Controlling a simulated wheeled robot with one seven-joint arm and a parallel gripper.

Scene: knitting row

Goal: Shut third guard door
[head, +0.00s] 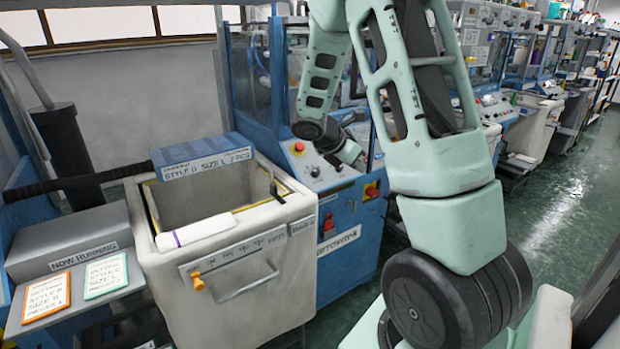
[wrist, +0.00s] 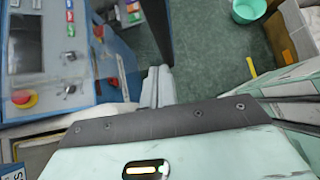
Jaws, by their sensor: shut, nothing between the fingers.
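A row of blue knitting machines runs from the left to the far right in the head view, with clear guard panels above their consoles. I cannot tell for sure which panel is the third guard door. The nearest machine behind the bin has a clear panel (head: 252,75) in a blue frame. In the wrist view a clear, see-through panel (wrist: 112,62) stands just left of my fingers, beside a control console; whether they touch is unclear. My gripper (head: 350,155) is shut and empty, in front of that machine's console. Its fingers also show in the wrist view (wrist: 157,88).
A cream bin (head: 235,265) with a blue box (head: 200,157) on its rim stands at left front. The console (head: 320,165) has a red stop button. A teal bucket (wrist: 248,10) stands on the green floor. The aisle (head: 570,200) at right is clear.

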